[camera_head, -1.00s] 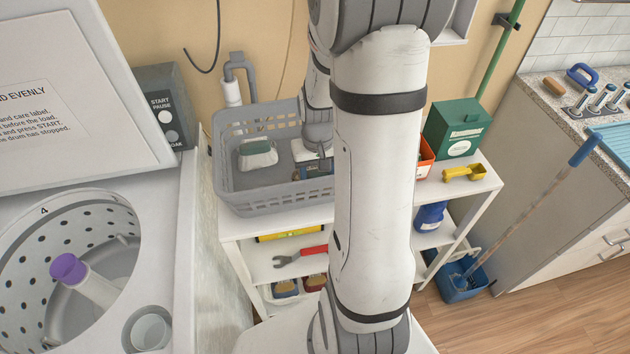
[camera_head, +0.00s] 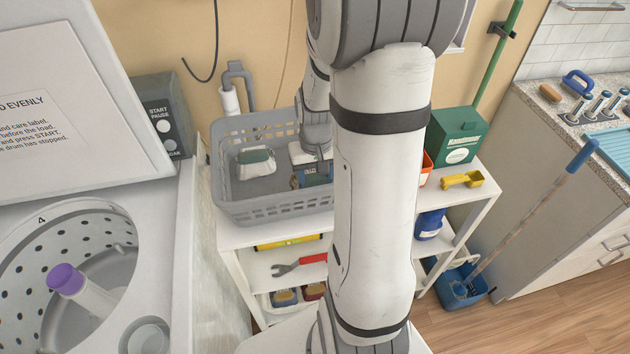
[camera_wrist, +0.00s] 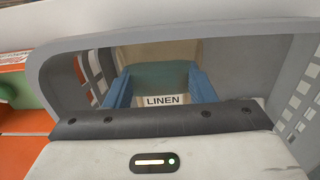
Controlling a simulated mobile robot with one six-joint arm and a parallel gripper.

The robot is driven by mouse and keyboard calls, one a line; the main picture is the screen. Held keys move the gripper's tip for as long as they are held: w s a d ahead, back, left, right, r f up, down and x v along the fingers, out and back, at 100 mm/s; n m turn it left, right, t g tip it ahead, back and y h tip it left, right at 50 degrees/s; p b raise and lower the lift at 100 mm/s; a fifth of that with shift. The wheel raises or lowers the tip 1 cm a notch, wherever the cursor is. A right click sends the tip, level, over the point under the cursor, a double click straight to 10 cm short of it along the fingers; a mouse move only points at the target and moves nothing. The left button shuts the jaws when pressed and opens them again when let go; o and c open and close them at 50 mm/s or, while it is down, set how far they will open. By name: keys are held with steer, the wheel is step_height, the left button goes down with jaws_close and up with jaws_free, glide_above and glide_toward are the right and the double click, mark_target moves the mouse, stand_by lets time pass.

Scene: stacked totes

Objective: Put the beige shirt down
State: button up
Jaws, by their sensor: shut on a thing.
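My gripper (camera_wrist: 161,88) is low inside the grey basket (camera_wrist: 190,38), its two blue fingers on either side of a folded cloth. The cloth looks like the beige shirt (camera_wrist: 158,52): beige at the far part, with a teal-green band and a white LINEN label. In the head view the gripper (camera_head: 312,176) is small and partly hidden behind my arm, in the right part of the basket (camera_head: 275,208). Whether the shirt touches the basket floor cannot be told.
A pale folded item with a green band (camera_head: 256,162) lies in the basket's left part. The basket stands on a white shelf unit (camera_head: 250,236). A green box (camera_head: 455,138) and yellow scoop (camera_head: 462,180) stand at right. An open washer (camera_head: 165,230) is at left.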

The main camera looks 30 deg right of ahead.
step_height(320, 180, up, 16)
steer(key=shift+r, duration=0.15)
stand_by(0.3)
steer(key=shift+s, duration=0.15)
